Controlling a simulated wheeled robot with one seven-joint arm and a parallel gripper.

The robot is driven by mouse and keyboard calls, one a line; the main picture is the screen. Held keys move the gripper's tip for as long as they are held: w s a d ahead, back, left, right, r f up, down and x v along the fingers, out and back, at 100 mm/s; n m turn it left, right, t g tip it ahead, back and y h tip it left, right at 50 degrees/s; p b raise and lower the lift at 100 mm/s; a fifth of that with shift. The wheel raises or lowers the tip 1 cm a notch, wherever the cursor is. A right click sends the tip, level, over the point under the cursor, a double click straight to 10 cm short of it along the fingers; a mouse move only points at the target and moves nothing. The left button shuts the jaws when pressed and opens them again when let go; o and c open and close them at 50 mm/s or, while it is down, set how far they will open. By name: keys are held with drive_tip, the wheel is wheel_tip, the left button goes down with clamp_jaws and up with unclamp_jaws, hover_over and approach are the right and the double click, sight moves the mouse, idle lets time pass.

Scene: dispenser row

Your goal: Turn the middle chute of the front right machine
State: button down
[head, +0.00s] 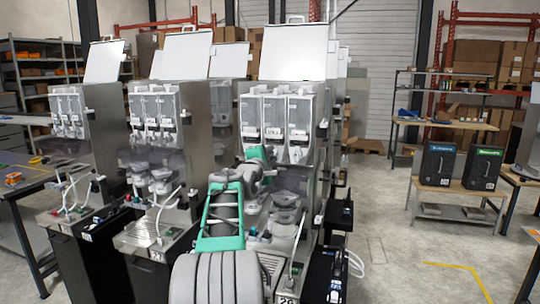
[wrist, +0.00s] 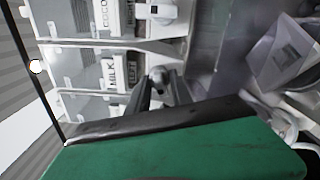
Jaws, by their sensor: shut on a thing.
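The front right machine (head: 246,118) stands at the centre of the head view with its lid raised and three clear canisters across its front. My arm reaches up to it from below and hides part of its front. In the wrist view, turned on its side, the middle canister (wrist: 75,76) carries a label that seems to read MILK. Its small grey chute (wrist: 158,72) sits at the tips of my gripper (wrist: 160,88). The dark fingers are closed on this chute. The fingertips are partly hidden, and the chute's exact angle is hard to tell.
A neighbouring chute (wrist: 160,11) is close beside the held one. Clear plastic parts (wrist: 285,55) are near the gripper on the right of the wrist view. Other machines (head: 160,110) stand to the left. The floor (head: 385,215) to the right is open, before a bench (head: 455,193) with two dark boxes.

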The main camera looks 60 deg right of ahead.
drive_tip(key=shift+n, duration=1.1)
drive_tip(key=c, duration=1.5)
unclamp_jaws()
drive_tip(key=shift+f, duration=0.1)
drive_tip(key=a, duration=0.2)
drive_tip(key=s+a+b, duration=0.1)
drive_tip(key=a, duration=0.2)
drive_tip(key=a+b, duration=0.1)
drive_tip(key=a, duration=0.1)
drive_tip(key=shift+s+a, duration=0.15)
drive_tip(key=shift+a, duration=0.2)
drive_tip(key=shift+s, duration=0.15)
